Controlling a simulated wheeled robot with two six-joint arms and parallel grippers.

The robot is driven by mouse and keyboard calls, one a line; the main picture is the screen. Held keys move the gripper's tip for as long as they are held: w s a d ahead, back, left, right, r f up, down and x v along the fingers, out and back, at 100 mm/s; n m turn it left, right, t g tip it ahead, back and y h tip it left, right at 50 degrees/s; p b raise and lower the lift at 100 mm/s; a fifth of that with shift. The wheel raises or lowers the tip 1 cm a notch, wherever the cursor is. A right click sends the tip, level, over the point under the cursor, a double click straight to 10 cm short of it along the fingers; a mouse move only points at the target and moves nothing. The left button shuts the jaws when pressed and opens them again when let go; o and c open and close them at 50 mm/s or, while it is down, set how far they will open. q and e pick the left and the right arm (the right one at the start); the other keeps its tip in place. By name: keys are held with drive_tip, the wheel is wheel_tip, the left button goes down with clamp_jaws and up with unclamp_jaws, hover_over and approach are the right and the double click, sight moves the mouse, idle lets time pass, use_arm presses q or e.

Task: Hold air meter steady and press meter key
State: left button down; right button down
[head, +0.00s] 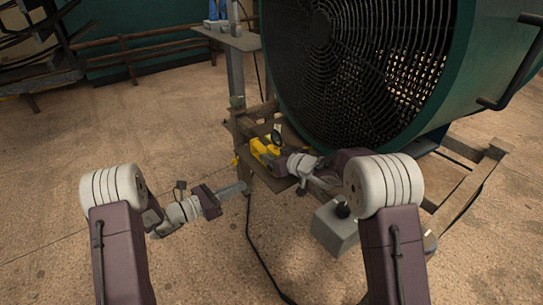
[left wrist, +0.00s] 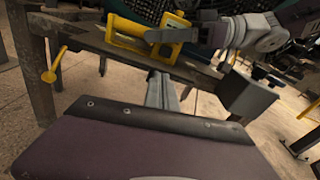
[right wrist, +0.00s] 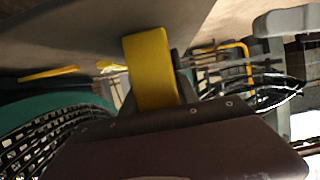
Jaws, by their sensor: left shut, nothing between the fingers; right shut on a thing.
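The yellow air meter (head: 264,149) is at the small low shelf (head: 270,176) beside the big fan. It shows as a yellow frame in the left wrist view (left wrist: 124,30) and as a yellow block in the right wrist view (right wrist: 150,65). My right gripper (head: 279,163) is shut on the meter from its right side. My left gripper (head: 244,188) is shut and empty, apart from the meter, lower and to its left. In the left wrist view its closed fingertips (left wrist: 160,78) point toward the shelf edge below the meter. I cannot make out the meter key.
A large green fan (head: 370,60) with a dark grille stands close behind my right arm. A grey box (head: 335,230) stands below my right arm. A black cable (head: 255,250) crosses the clear floor.

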use_arm(q)
drive_tip(key=s+a+f+m+g+y, duration=0.1)
drive_tip(key=s+f+m+g+y, duration=0.3)
drive_tip(key=f, duration=0.4)
drive_tip(key=s+a+f+m+g+y, duration=0.1)
drive_tip(key=s+a+f+m+g, duration=0.15)
drive_tip(key=s+f, duration=0.45)
drive_tip(key=s+a+f+m+g+y, duration=0.2)
drive_tip(key=a+f+m+y, duration=0.3)
drive_tip(key=a+m+y, duration=0.55)
drive_tip(key=w+a+r+m+t, duration=0.1)
drive_tip(key=w+r+m+t, duration=0.5)
drive_tip(key=w+r+m, duration=0.3)
drive_tip(key=w+d+r+m+t+h, duration=0.1)
drive_tip(key=d+r+m+t+h, duration=0.15)
drive_tip(key=d+r, duration=0.5)
drive_tip(key=w+d+r+m+t+h, duration=0.2)
drive_tip(key=d+r+m+h, duration=0.15)
drive_tip(key=d+r, duration=0.35)
drive_tip(key=shift+m+y, duration=0.4)
drive_tip(key=shift+y, duration=0.05)
drive_tip(key=shift+w+d+f, duration=0.2)
drive_tip(key=shift+w+d, duration=0.65)
drive_tip(key=shift+d, duration=0.45)
drive_tip(key=shift+w+d+f, duration=0.2)
drive_tip(key=shift+w+d, duration=0.6)
drive_tip(key=shift+d, duration=0.5)
drive_tip(key=shift+w+d+f, duration=0.2)
drive_tip(key=shift+w+d, duration=0.65)
drive_tip(key=shift+d, duration=0.45)
